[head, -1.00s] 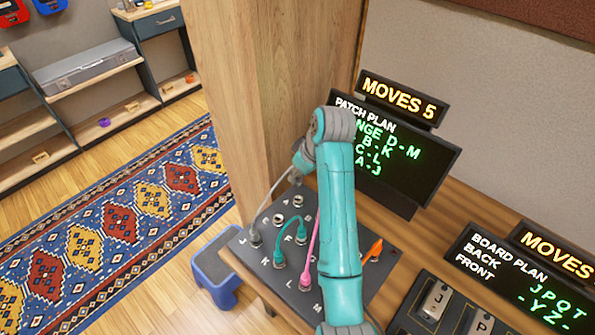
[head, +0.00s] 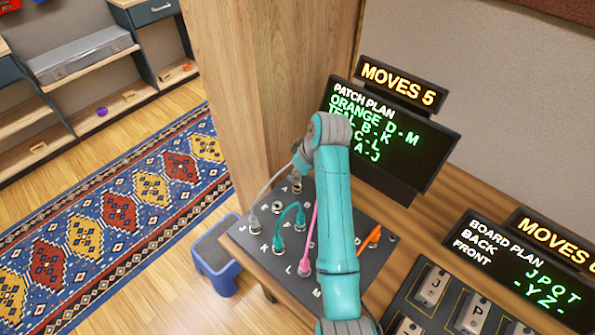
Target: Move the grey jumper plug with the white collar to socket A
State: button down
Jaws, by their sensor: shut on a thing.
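A grey cable (head: 272,190) runs from a grey plug (head: 254,225) at socket J up to my gripper (head: 297,179). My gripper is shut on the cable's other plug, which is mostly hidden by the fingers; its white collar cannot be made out. My gripper points down at the back socket beside the letter A, socket A (head: 297,188), on the dark patch board (head: 262,250). The held plug is right at or just above this socket; I cannot tell whether it is inserted.
A teal cable (head: 285,216) and a pink cable (head: 312,235) stand close by on the board. An orange plug (head: 374,236) is at its right. A wooden pillar (head: 255,90) rises behind, and a patch plan screen (head: 400,165) stands at the back right.

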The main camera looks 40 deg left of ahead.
jog(key=shift+f, duration=1.4)
dwell(0.4)
jog(key=c, duration=0.9)
grip_release()
jog(key=shift+c, duration=0.2)
jog(key=shift+r, duration=0.1)
jog(key=v, duration=1.1)
jog(key=shift+d+r, duration=0.15)
jog(key=shift+r, duration=0.25)
